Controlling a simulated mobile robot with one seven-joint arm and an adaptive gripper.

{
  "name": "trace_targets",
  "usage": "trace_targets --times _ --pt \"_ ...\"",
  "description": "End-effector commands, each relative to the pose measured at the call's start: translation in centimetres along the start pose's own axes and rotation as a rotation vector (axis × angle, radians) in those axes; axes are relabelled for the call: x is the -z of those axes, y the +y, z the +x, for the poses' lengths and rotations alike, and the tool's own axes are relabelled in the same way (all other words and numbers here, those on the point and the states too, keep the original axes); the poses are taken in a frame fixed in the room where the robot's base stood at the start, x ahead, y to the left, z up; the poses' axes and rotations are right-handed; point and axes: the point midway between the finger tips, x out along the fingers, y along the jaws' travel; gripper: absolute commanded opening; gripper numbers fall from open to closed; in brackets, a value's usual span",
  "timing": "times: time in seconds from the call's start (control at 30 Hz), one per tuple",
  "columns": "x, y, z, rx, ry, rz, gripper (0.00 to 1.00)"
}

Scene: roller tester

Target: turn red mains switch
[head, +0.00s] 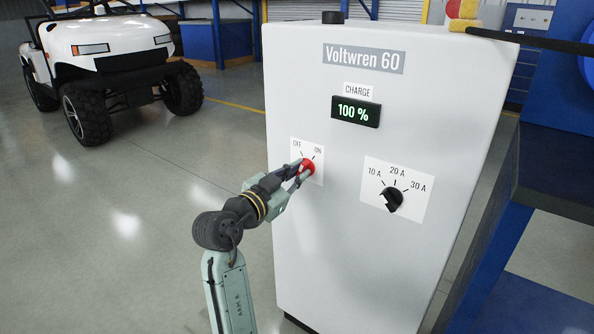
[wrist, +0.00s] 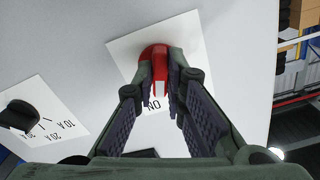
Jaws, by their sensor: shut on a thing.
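The red mains switch (head: 308,167) sits on a white OFF/ON plate (head: 316,152) on the front of the white Voltwren 60 cabinet (head: 330,240). My gripper (head: 301,170) reaches it from the lower left and is shut on its handle. In the wrist view the red switch (wrist: 154,60) lies between the two fingertips (wrist: 160,75), with a pale mark on it and the ON label just below. The fingers partly cover the switch, and I cannot tell exactly where it points.
A black current knob (head: 392,199) with 10 A, 20 A and 30 A marks is to the right. The charge display (head: 356,111) reads 100 %. A blue bench (head: 545,180) stands close on the right; a white cart (head: 105,60) stands back left. Floor at left is clear.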

Motion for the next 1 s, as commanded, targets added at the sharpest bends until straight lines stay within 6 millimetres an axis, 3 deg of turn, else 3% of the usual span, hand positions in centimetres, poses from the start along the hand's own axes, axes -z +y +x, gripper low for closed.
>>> trace_targets --times 0.6,1.0 --pt "0.38 -0.02 0.01 -0.002 -0.001 -0.568 0.00" --pt "0.18 0.07 0.00 -0.002 -0.002 -0.820 0.00"
